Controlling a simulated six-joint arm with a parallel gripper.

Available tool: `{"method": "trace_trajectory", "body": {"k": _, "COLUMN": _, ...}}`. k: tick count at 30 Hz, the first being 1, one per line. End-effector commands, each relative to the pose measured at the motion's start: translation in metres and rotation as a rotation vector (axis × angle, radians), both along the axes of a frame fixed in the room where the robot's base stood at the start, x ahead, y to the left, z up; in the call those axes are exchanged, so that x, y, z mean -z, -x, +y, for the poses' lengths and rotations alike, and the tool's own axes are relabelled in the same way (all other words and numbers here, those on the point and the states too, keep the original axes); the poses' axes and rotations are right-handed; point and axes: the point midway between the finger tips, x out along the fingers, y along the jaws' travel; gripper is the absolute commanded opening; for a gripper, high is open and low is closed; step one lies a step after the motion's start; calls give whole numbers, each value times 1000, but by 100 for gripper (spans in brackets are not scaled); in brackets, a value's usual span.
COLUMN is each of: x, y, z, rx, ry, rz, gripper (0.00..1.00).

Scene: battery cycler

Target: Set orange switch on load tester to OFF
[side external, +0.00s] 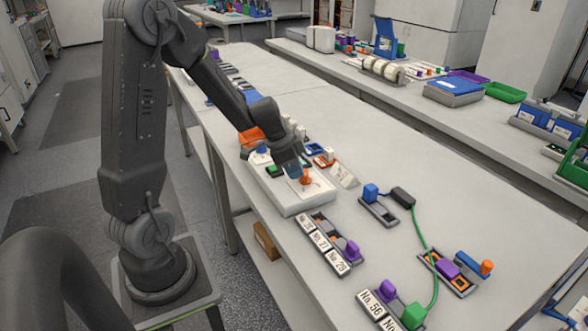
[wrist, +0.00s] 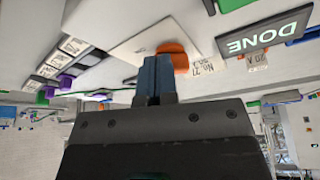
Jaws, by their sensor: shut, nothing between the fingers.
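The load tester (side external: 300,200) is a white box near the left edge of the table. Its orange switch (side external: 305,177) stands up from the top face towards the near end; in the wrist view the orange switch (wrist: 174,52) shows just beyond the fingertips. My gripper (side external: 293,171) is shut and empty, with its blue-grey fingers right beside the switch. In the wrist view my gripper (wrist: 156,62) partly overlaps the switch, and I cannot tell whether they touch. The switch's setting cannot be read. A DONE label (wrist: 262,36) shows at the right of the wrist view.
Labelled holders (side external: 322,243) with a purple part stand just in front of the tester. A blue connector (side external: 371,192) and a green cable (side external: 422,236) lie to the right. An orange block (side external: 251,138) and small parts crowd the tester's far side. The table's right middle is clear.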

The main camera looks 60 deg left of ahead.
Motion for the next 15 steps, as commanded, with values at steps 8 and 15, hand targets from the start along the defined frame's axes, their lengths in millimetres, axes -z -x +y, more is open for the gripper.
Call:
{"method": "trace_trajectory", "body": {"k": 8, "x": 0, "y": 0, "z": -6, "rx": -157, "ry": 0, "rz": 0, "gripper": 0}}
{"method": "trace_trajectory", "body": {"k": 15, "x": 0, "y": 0, "z": -9, "rx": -276, "ry": 0, "rz": 0, "gripper": 0}}
